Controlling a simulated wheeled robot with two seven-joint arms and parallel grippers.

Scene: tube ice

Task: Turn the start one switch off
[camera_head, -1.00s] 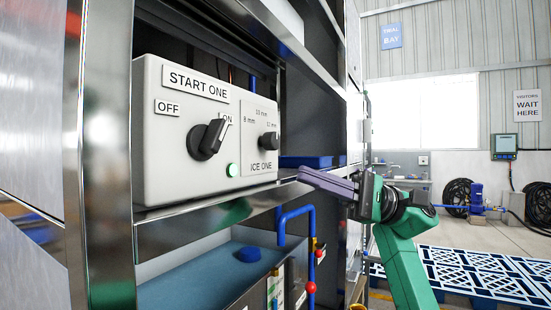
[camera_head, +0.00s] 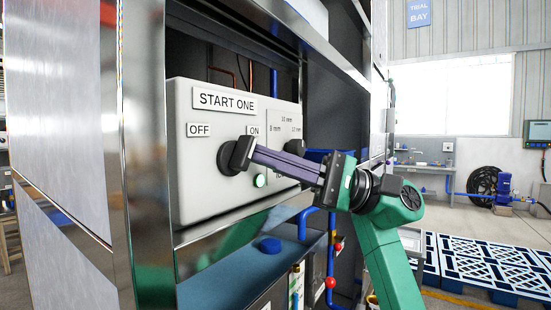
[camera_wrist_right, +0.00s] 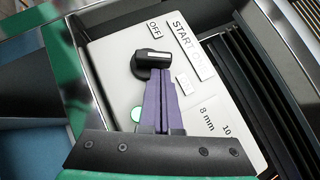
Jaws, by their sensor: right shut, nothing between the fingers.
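The START ONE switch is a black rotary knob (camera_head: 230,157) on a pale control box (camera_head: 205,205). Its handle leans up and right, toward the ON label (camera_head: 253,131); the OFF label (camera_head: 199,130) is at its upper left. My right gripper (camera_head: 257,153) is shut and empty, its purple fingers reaching left across the box with their tips at the knob's right side. In the right wrist view the shut fingertips (camera_wrist_right: 158,73) are beside the knob (camera_wrist_right: 151,62); I cannot tell whether they touch. A green lamp (camera_head: 260,180) is lit below the fingers. My left gripper is not in view.
The ICE ONE knob (camera_head: 295,147) is on the same box, just above my fingers. A metal post (camera_head: 145,150) stands left of the box. Below are a metal ledge and blue pipes (camera_head: 304,220). A blue pallet (camera_head: 490,262) lies on the floor at right.

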